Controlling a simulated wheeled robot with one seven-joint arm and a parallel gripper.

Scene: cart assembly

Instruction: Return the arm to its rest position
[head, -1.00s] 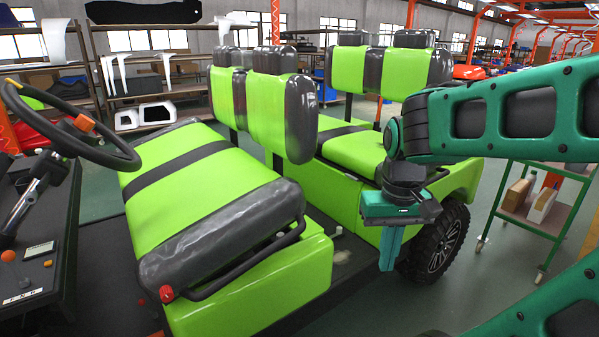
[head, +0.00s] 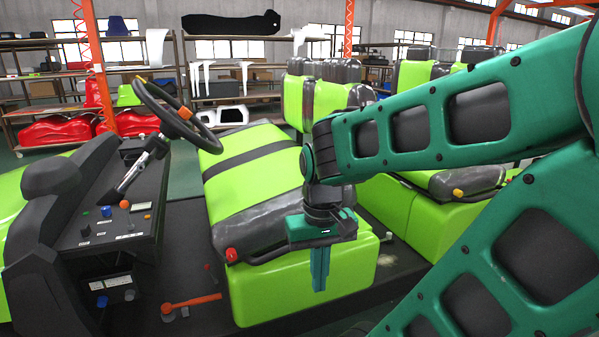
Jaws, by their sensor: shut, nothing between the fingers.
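My gripper (head: 319,284) hangs at the end of my green and black arm, fingers pointing down, shut and empty. In the picture it lies in front of the lime-green base of the cart's front seat (head: 285,287). I cannot tell how far it is from that panel. My arm reaches in from the right side of the view and hides part of the rear seats.
The cart's steering wheel (head: 172,112) and black dashboard (head: 110,215) stand at the left. A red knob (head: 231,255) sits at the seat's front corner. Shelves (head: 233,93) with parts stand behind.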

